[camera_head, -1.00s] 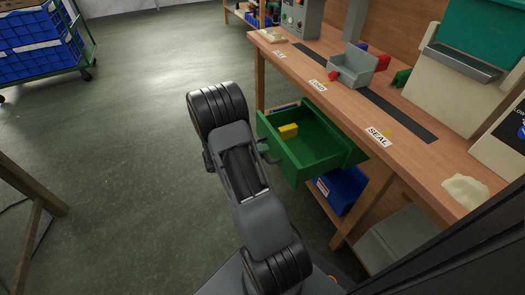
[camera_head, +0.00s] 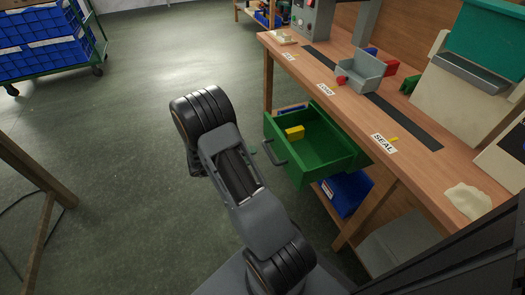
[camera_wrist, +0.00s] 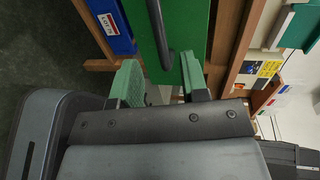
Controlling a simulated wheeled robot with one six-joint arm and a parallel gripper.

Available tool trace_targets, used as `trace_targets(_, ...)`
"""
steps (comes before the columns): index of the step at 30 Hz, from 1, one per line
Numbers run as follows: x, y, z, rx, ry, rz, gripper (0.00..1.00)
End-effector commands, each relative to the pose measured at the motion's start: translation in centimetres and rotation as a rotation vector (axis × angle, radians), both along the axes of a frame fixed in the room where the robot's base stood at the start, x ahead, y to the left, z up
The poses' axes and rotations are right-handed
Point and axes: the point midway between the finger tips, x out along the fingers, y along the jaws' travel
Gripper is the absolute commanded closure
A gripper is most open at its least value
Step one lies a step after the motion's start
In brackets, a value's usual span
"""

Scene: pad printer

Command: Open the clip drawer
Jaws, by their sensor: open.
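The green clip drawer (camera_head: 310,165) stands pulled out from under the workbench, with its inside showing and a yellow block (camera_head: 295,132) in it. Its dark bar handle (camera_head: 275,152) is on the front panel, left of the drawer in the head view. In the wrist view the drawer front (camera_wrist: 195,25) and the handle (camera_wrist: 158,25) lie ahead of my gripper (camera_wrist: 160,78). The green-tipped fingers are apart and empty, with the handle's end in line with the gap. In the head view my arm hides most of the gripper.
The workbench (camera_head: 345,110) runs along the right, carrying a grey bin (camera_head: 362,72) and a SEAL label (camera_head: 384,143). A blue bin (camera_head: 343,193) sits below the drawer. A cart with blue crates (camera_head: 40,45) stands far left. The floor (camera_head: 120,150) left of my arm is clear.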

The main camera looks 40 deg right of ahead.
Motion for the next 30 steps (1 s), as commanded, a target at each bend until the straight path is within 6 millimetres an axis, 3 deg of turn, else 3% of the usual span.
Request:
trace_targets(6,1.4,3.4,0.9,0.0,0.0,0.002,0.59)
trace_targets(12,2.1,5.0,1.2,0.0,0.0,0.0,0.59)
trace_targets(30,2.2,5.4,1.2,0.0,-0.001,-0.001,0.59)
